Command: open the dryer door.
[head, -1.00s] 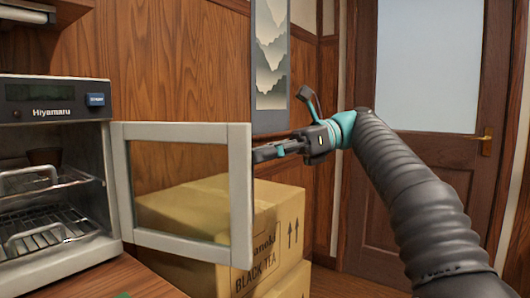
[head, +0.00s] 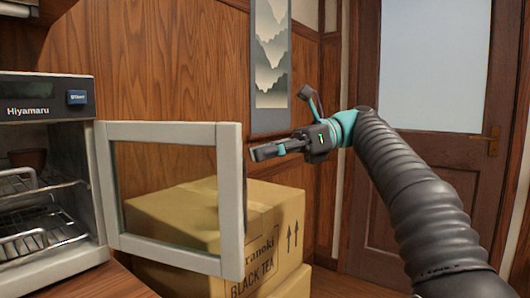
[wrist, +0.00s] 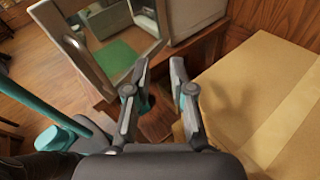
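The dryer (head: 45,111) stands at the left in the head view, with its front open and wire racks inside. Its door (head: 229,200), a pale frame around a clear pane, is swung wide out to the right. My gripper (head: 256,153) is just right of the door's free edge, near its top, with a small gap showing. In the wrist view, my gripper's fingers (wrist: 160,66) are spread with nothing between them. The door frame (wrist: 72,50) lies left of the fingers there, the left fingertip close to its edge.
Cardboard tea boxes (head: 178,208) are stacked behind and below the door; the top one (wrist: 270,95) lies close right of my fingers in the wrist view. A wooden wall with a scroll (head: 270,60) stands behind. A room door (head: 430,180) is at the right.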

